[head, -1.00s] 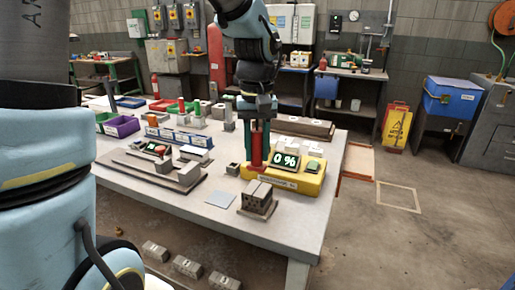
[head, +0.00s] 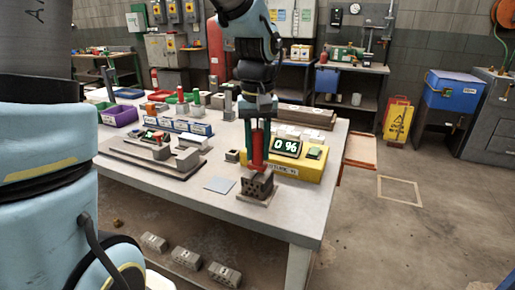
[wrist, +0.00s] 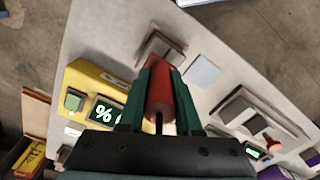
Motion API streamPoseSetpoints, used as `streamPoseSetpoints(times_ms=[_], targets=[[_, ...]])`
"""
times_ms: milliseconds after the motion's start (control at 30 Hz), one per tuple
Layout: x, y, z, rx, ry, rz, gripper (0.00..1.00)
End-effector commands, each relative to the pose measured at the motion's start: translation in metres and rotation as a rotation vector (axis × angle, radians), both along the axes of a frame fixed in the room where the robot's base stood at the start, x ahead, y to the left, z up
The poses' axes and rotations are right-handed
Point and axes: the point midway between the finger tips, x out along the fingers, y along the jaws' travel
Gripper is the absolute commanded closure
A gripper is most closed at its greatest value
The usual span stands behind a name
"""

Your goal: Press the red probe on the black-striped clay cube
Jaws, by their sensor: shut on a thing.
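The red probe (head: 258,150) stands upright in my gripper (head: 258,160), whose dark green fingers are shut on it. It shows between the fingers in the wrist view (wrist: 159,98). In the wrist view the cube (wrist: 158,48) is partly hidden behind the probe. The yellow meter (head: 310,168) behind reads 0 %.
A flat grey plate (head: 219,185) lies left of the cube. A board with blocks (head: 150,158) is further left. Purple (head: 119,116) and blue (head: 180,124) trays stand farther back. The table's front edge is close to the cube.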

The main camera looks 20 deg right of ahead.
Motion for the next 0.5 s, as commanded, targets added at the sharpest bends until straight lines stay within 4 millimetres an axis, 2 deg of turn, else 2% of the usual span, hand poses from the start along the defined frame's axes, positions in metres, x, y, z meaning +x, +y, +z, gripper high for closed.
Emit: streamPoseSetpoints(times_ms=[500], targets=[[0.0001,-0.0001,-0.0037,0.0,0.0,0.0,1.0]])
